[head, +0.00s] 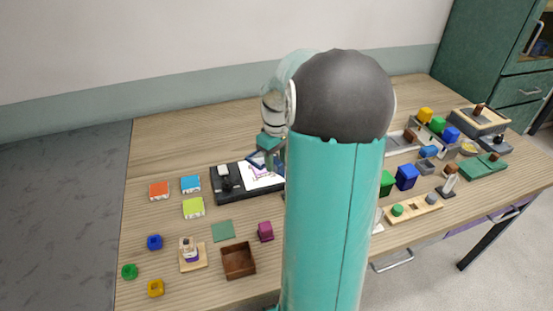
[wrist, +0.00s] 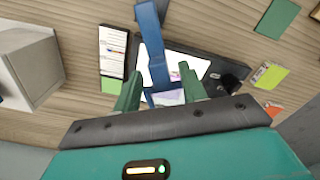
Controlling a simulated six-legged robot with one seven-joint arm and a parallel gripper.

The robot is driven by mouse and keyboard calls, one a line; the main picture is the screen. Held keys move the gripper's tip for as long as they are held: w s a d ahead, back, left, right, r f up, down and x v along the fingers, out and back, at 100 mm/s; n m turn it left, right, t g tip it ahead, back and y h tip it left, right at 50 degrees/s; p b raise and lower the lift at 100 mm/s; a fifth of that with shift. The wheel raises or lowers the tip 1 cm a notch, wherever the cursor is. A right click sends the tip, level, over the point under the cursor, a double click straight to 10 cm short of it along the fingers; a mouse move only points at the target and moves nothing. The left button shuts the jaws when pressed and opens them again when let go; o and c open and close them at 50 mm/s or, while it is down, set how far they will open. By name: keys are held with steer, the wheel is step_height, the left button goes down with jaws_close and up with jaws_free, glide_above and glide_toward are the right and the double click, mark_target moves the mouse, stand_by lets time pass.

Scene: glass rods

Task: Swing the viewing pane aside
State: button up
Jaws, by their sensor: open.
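The viewing pane seems to be the blue-framed piece (wrist: 165,97) on a blue bar (wrist: 150,45); in the head view a bit of blue frame (head: 257,160) shows beside my gripper (head: 270,150). It lies over a black base (head: 232,195) with a bright white panel (head: 262,173) bearing pink lines. In the wrist view my gripper (wrist: 160,82) is open, and the blue bar runs down between its two green fingers. I cannot tell whether either finger touches it. My arm hides the base's right end in the head view.
A brown open box (head: 238,261) and a magenta cube (head: 265,231) are in front. Several blocks and trays crowd the right side. The table behind the base is clear.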

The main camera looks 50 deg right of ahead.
jaws_close()
